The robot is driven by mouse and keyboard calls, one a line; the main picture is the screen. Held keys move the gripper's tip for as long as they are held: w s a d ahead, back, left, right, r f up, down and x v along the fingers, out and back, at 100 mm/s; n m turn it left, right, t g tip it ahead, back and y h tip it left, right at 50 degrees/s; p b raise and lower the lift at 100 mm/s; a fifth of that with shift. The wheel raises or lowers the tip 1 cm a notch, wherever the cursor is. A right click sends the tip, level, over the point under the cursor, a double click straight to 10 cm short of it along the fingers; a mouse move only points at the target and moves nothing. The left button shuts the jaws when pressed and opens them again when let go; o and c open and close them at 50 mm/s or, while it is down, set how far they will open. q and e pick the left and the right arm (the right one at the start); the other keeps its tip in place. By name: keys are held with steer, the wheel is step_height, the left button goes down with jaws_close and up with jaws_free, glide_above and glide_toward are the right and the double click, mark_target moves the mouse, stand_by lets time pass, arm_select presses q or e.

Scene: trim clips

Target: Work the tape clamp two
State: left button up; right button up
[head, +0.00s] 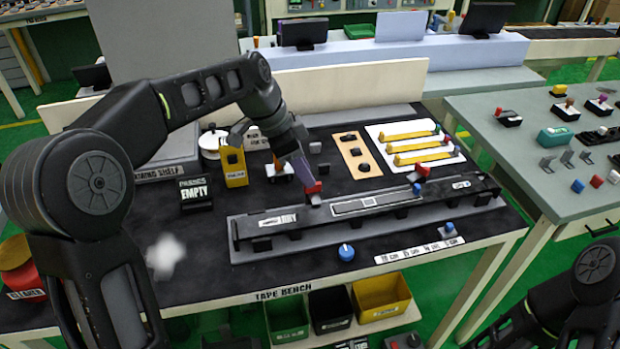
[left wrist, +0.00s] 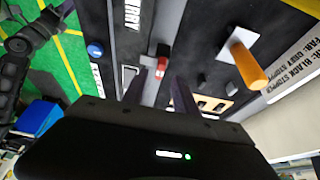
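A long dark bar (head: 365,206) lies in a grey fixture (head: 262,252) on the tape bench. A small red clamp handle (head: 313,188) stands at the bar's back edge, left of its middle. A second red handle (head: 422,170) stands further right. I cannot read which clamp is two. My left gripper (head: 303,178) points down just above and behind the left red handle. In the left wrist view its two fingers (left wrist: 160,88) are apart, with a red block (left wrist: 163,63) beyond the gap and nothing visibly held. My right gripper is out of view.
A blue knob (head: 346,252) stands in front of the fixture. A yellow holder (head: 233,167), an "EMPTY" sign (head: 195,191) and a white tray with yellow strips (head: 405,134) stand behind it. Bins (head: 382,298) hang below the front edge. A second table (head: 560,195) is at right.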

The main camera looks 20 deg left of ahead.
mark_target(314, 193)
arm_select(q)
steer(key=shift+x, duration=1.9)
jaws_close()
